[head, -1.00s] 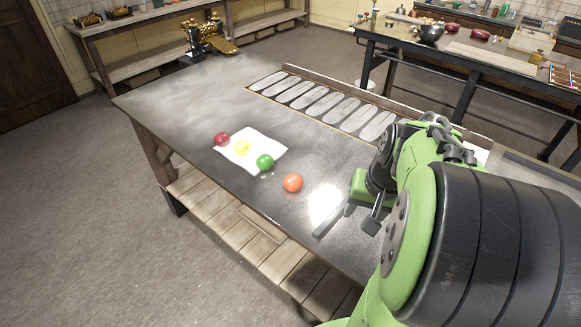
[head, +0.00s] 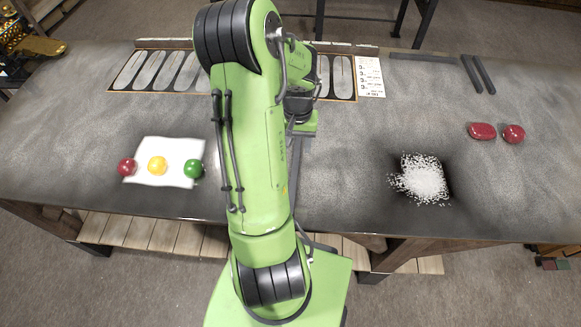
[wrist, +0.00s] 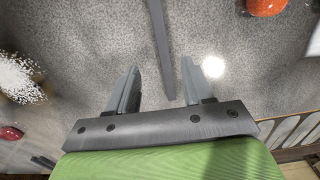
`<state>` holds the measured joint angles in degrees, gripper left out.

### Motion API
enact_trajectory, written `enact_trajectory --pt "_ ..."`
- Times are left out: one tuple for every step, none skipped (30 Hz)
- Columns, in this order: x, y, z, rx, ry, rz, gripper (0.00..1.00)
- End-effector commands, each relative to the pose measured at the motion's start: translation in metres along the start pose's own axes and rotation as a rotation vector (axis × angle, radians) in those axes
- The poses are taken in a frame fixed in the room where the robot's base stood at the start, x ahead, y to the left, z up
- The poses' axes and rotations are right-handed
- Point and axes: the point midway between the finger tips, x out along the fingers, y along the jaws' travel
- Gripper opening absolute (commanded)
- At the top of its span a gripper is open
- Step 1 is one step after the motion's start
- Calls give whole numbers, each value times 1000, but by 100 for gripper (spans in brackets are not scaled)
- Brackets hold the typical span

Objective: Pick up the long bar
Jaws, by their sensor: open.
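A long grey bar (wrist: 160,38) lies on the dark worktop in the wrist view, running from the top edge down between my fingers. My gripper (wrist: 161,66) is open, one finger on each side of the bar in the picture. I cannot tell how far above the bar the fingertips are, and I see no contact. In the head view part of the bar (head: 299,168) shows just right of my arm, which hides the rest of it and my fingers.
An orange ball (wrist: 265,6) lies right of the bar. Red, yellow (head: 157,165) and green balls sit around a white sheet on the left. White granules (head: 422,180), red objects (head: 481,131) and dark bars (head: 477,74) lie on the right.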

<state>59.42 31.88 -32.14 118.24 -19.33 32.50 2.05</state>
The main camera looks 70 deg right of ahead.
Motion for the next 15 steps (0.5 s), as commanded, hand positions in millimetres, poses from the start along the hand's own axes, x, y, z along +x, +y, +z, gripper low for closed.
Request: enact_trajectory --pt "15 0 2 -1 -7 0 51" --pt "23 0 1 -2 -7 0 51" --pt "32 -1 1 -2 -6 0 51" --pt "38 -1 1 -3 -5 0 51" --pt "44 -1 1 -3 -6 0 51" --pt "50 -1 1 -4 -4 0 51" --pt "53 -1 1 -4 -3 0 51" --pt "56 -1 1 -3 -2 -1 51" --pt "60 -1 1 -3 -2 -1 51" --pt "63 0 1 -3 -3 -1 51" --pt "68 0 2 -3 -4 -1 51" --pt "75 1 3 -2 -5 -1 51" --pt "81 2 3 -3 -6 0 51" --pt "87 2 4 -3 -6 0 51" --pt "95 2 4 -4 -4 0 51"
